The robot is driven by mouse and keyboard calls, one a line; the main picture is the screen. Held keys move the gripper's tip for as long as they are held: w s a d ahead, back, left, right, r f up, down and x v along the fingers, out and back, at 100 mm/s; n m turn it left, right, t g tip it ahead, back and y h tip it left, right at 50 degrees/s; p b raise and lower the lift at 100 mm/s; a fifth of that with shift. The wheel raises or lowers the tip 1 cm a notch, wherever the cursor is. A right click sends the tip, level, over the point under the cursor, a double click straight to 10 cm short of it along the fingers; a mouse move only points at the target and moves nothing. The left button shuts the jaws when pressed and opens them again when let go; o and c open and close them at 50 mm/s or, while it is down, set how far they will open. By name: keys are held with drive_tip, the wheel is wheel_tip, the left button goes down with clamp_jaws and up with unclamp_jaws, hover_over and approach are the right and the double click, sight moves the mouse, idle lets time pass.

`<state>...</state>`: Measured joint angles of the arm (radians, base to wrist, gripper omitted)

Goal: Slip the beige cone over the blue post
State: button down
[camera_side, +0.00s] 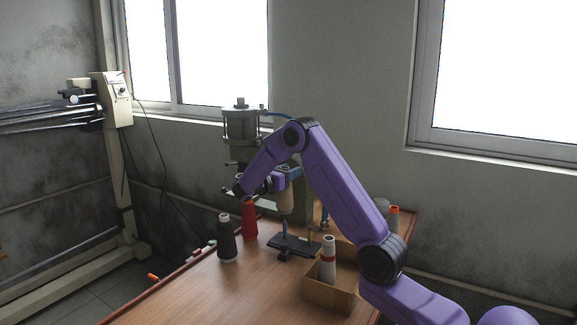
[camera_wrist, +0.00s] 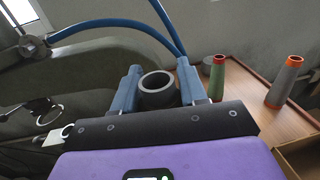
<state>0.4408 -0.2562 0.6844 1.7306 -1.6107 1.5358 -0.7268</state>
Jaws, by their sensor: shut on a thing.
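My gripper (camera_side: 287,176) is shut on the beige cone (camera_side: 286,200) near its top. The cone hangs about upright, its wide end down, above a black base plate (camera_side: 277,243). The blue post (camera_side: 285,229) stands on that plate, just below the cone in the side view; its tip looks clear of the cone. A yellow post (camera_side: 309,236) stands to its right. In the wrist view, the blue fingers of my gripper (camera_wrist: 157,92) press both sides of the cone's dark open top (camera_wrist: 157,84). The posts are hidden there.
A black cone (camera_side: 227,243) and a red cone (camera_side: 249,222) stand left of the plate. A cardboard box (camera_side: 317,292) holding a white cone (camera_side: 328,262) is at the front right. A green cone (camera_wrist: 217,80) and an orange-topped grey cone (camera_wrist: 283,83) stand farther off.

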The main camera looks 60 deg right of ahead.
sight(288, 200)
drive_tip(key=shift+f, duration=5)
idle(0.8)
drive_tip(key=c, duration=0.5)
unclamp_jaws()
drive_tip(key=shift+a, duration=0.15)
drive_tip(key=a, duration=0.5)
drive_tip(key=w+a, duration=0.1)
drive_tip(key=a, duration=0.5)
drive_tip(key=w+a, duration=0.1)
drive_tip(key=a, duration=0.5)
drive_tip(key=shift+w, duration=0.15)
